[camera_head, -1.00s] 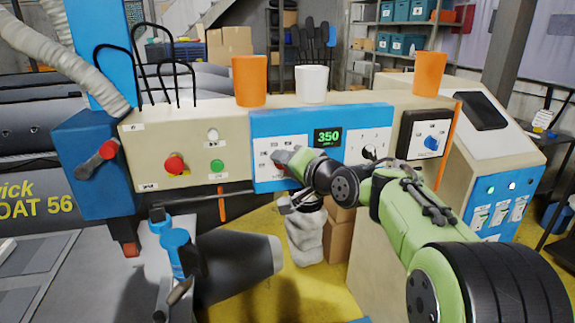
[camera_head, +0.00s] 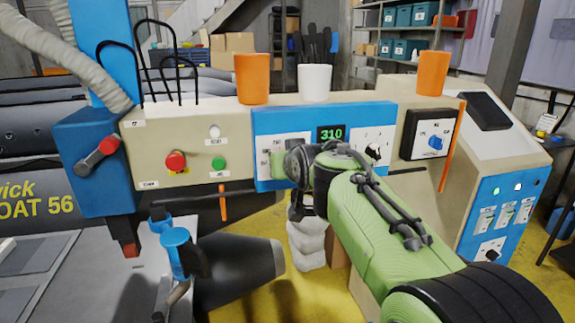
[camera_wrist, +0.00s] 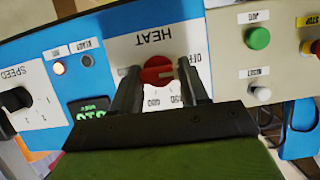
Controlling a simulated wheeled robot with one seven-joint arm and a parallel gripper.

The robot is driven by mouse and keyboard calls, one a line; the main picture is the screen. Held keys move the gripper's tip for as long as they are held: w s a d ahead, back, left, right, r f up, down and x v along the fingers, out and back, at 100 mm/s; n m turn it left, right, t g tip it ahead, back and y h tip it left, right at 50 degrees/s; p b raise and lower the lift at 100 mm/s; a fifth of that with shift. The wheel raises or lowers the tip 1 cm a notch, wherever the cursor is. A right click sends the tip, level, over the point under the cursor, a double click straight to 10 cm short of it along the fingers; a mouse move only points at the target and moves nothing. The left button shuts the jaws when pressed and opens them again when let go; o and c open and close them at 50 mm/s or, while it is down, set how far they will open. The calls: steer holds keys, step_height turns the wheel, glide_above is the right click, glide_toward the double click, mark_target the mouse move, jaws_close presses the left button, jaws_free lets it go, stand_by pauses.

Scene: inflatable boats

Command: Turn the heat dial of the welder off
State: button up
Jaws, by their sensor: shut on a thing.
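The red heat dial (camera_wrist: 157,71) sits on the white HEAT plate (camera_wrist: 150,42) of the welder's blue panel. The wrist view is upside down. My gripper (camera_wrist: 160,80) is shut on the dial, one finger on each side of it. The OFF label (camera_wrist: 196,58) shows at the right by the finger. A pale mark on the dial is on its right side; its exact setting is hard to tell. In the head view the green display (camera_head: 331,134) reads 310, and my wrist covers the dial.
The black speed knob (camera_wrist: 16,99) is on the same panel. A green button (camera_head: 218,163) and a red stop button (camera_head: 175,161) are on the beige panel to the left. Orange and white cups (camera_head: 314,82) stand on top. A blue-knobbed box (camera_head: 430,135) is to the right.

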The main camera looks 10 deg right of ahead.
steer(key=shift+a+f+n+h, duration=0.1)
steer(key=shift+a+n+h, duration=0.05)
steer(key=shift+n+h, duration=0.55)
steer(key=o, duration=1.1)
steer(key=shift+c, duration=0.2)
steer(key=shift+s, duration=0.1)
steer(key=v, duration=1.5)
steer(key=shift+s+r, duration=0.2)
steer(key=shift+s, duration=0.1)
